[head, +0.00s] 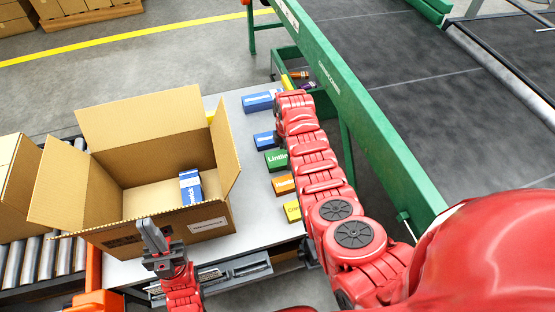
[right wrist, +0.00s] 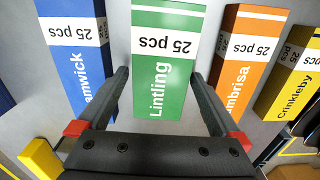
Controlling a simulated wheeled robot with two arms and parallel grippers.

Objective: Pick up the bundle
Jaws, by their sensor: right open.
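A row of bundles lies on the grey table: a green Lintling bundle (head: 276,160), a blue one (head: 264,140), an orange one (head: 284,184) and a yellow one (head: 292,210). In the right wrist view my right gripper (right wrist: 160,73) is open and empty. Its fingers appear on either side of the green bundle (right wrist: 168,45); their height above it is unclear. In the head view my right arm hides that gripper. My left gripper (head: 154,240) is in front of the open carton (head: 150,165); its finger gap is not clear.
A blue bundle (head: 190,187) stands inside the carton. Another blue bundle (head: 262,100) lies at the table's far end. A green machine rail (head: 350,95) runs along the right, beside my right arm. A roller conveyor (head: 45,255) is at the left.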

